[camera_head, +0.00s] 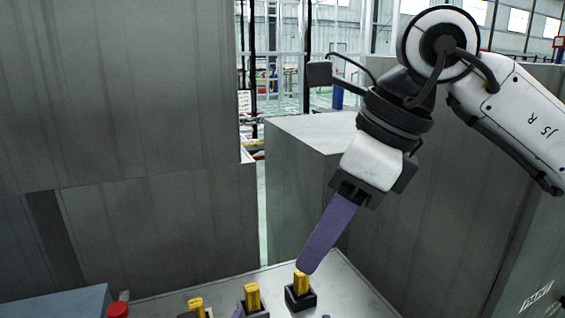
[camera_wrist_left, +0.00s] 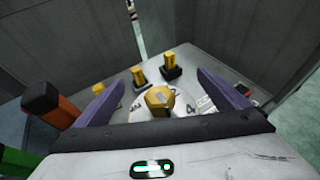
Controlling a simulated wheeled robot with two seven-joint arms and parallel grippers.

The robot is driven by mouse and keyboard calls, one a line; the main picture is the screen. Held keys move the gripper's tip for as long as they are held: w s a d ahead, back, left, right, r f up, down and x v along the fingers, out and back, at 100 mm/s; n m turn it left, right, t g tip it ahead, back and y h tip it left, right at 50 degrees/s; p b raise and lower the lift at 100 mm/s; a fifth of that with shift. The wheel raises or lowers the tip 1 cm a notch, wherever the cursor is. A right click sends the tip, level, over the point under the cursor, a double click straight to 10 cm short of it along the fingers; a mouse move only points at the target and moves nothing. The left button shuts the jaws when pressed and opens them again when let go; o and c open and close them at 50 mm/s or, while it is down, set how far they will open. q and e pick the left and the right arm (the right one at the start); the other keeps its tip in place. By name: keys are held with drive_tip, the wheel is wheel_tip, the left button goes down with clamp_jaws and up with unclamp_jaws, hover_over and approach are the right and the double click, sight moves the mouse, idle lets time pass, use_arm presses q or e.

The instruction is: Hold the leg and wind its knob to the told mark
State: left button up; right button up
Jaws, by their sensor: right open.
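A yellow faceted knob (camera_wrist_left: 158,98) sits on a white round dial (camera_wrist_left: 134,113) with dark marks. A "4" is readable at its right; the other marks are too small to tell. My left gripper (camera_wrist_left: 160,85) is open, one purple finger on each side of the knob, with gaps between. In the head view only small purple bits show at the bottom edge. My right gripper (camera_head: 306,268) is open, seen edge-on as one purple finger, its tip at a yellow post (camera_head: 301,284) in a black socket; I cannot tell whether it touches. No part clearly reads as the leg.
Other yellow posts (camera_head: 252,297) (camera_head: 196,306) stand in black sockets on the pale tabletop (camera_head: 345,285). A red knob (camera_head: 117,310) and a blue-grey box (camera_head: 60,303) are at lower left. Tall grey panels (camera_head: 120,100) stand behind.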

use_arm(q)
wheel_tip(320, 180, up, 8)
drive_tip(key=shift+d+r, duration=0.1)
drive_tip(key=shift+r, duration=0.9)
